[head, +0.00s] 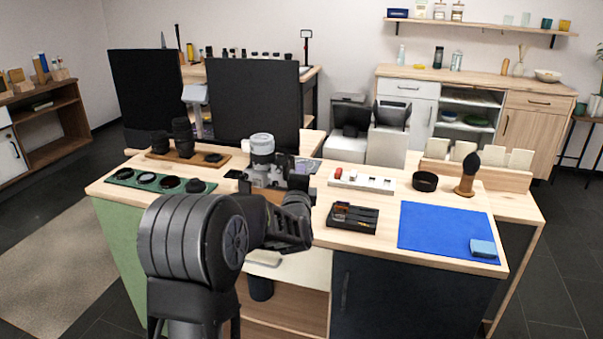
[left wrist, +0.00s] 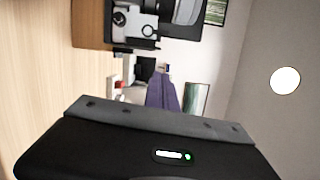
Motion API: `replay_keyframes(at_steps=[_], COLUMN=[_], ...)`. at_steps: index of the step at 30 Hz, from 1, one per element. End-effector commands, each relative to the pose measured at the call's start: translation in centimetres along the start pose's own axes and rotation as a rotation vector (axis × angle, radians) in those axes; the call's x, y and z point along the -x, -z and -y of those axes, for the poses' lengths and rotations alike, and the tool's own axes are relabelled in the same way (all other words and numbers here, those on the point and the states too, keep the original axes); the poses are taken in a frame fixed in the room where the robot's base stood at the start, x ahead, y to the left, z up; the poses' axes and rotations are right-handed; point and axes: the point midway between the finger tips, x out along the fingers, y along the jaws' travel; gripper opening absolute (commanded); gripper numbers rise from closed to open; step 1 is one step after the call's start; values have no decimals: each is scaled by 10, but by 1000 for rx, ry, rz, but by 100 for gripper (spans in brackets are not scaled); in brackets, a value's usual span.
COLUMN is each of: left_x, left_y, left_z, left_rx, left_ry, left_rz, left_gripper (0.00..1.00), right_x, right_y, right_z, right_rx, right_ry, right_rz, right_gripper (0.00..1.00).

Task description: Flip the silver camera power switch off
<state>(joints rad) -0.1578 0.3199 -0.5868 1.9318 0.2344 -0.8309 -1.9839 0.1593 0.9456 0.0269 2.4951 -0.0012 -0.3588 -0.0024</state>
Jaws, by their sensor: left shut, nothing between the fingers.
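I cannot clearly pick out the power switch. My left gripper (head: 298,197) is just right of and in front of the camera, partly hidden by my own wrist. Its fingers are shut and empty. I cannot tell whether it touches the camera. My right gripper is not in view.
A green tray with round filters (head: 160,181) lies left of the camera, and dark lenses (head: 183,137) stand behind it. A black tray (head: 352,218), a white block strip (head: 362,180) and a blue mat (head: 440,226) lie to the right. A dark panel (head: 254,103) stands behind the camera.

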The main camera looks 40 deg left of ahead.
Motion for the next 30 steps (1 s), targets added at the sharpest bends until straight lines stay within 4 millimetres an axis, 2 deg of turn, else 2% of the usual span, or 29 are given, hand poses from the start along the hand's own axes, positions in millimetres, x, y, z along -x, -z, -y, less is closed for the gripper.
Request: replay_keyframes(at_steps=[9,15,20,30], left_x=[55,83,90,91], left_y=[1,0,0,0], left_z=[3,4,4,3], left_rx=[5,3,2,1], left_ry=[1,2,2,2], left_rz=[-3,-1,-1,-1], left_gripper=[0,0,0,0], right_x=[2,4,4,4], right_y=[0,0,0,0], right_z=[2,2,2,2], right_rx=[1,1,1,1], right_ry=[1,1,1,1], right_rz=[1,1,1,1], right_gripper=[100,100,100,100])
